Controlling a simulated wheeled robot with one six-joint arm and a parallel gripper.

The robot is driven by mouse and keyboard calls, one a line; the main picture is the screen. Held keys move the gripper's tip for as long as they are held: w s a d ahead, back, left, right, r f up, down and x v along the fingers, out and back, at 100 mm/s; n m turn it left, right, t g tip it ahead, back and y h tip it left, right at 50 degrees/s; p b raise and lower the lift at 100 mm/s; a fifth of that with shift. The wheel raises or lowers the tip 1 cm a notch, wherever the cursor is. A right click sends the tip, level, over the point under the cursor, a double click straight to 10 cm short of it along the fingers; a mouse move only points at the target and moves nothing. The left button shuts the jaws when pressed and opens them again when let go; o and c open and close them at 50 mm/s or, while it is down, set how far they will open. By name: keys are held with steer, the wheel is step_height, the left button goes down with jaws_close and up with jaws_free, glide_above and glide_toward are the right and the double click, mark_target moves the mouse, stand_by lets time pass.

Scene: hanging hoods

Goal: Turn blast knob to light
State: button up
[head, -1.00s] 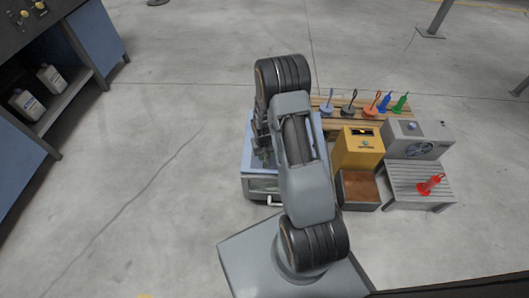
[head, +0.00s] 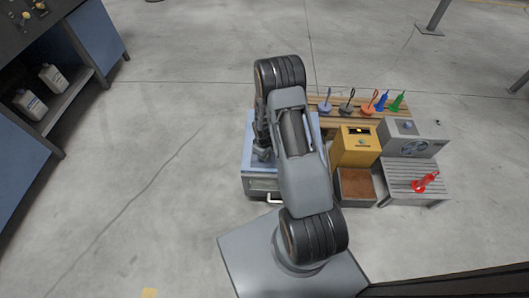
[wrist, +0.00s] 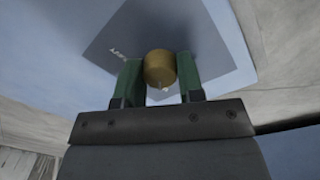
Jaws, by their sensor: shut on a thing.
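A brass-coloured round knob (wrist: 160,69) with a small pale mark at its lower edge stands on a dark grey plate (wrist: 108,49) in the wrist view. The plate carries small white lettering that I cannot read. It lies on a pale blue surface (wrist: 55,60). My gripper (wrist: 161,80) is shut on the knob, with one green finger on each side. In the head view my gripper (head: 262,153) is over the blue-topped cabinet (head: 262,184), partly hidden by my arm. The knob cannot be made out there.
Right of the cabinet stand a yellow box (head: 358,150), a brown-filled bin (head: 356,186) and a grey fan unit (head: 413,145). A slatted bench (head: 405,177) bears a red tool (head: 426,181). Several coloured tools stand on a wooden rack behind.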

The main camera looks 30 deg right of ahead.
steer(key=shift+w+r+n, duration=0.1)
steer(key=shift+w+n, duration=0.1)
steer(key=shift+n, duration=0.1)
steer(key=o, duration=0.9)
steer(key=shift+s, duration=0.1)
steer(key=r+p, duration=0.1)
steer(key=r, duration=0.3)
steer(key=r+p, duration=0.2)
steer(key=r, duration=0.3)
steer(key=r+p, duration=0.1)
steer(key=r, duration=0.3)
steer(key=shift+s+a+r+p, duration=0.2)
steer(key=shift+a+r+p, duration=0.1)
steer(key=shift+r, duration=0.05)
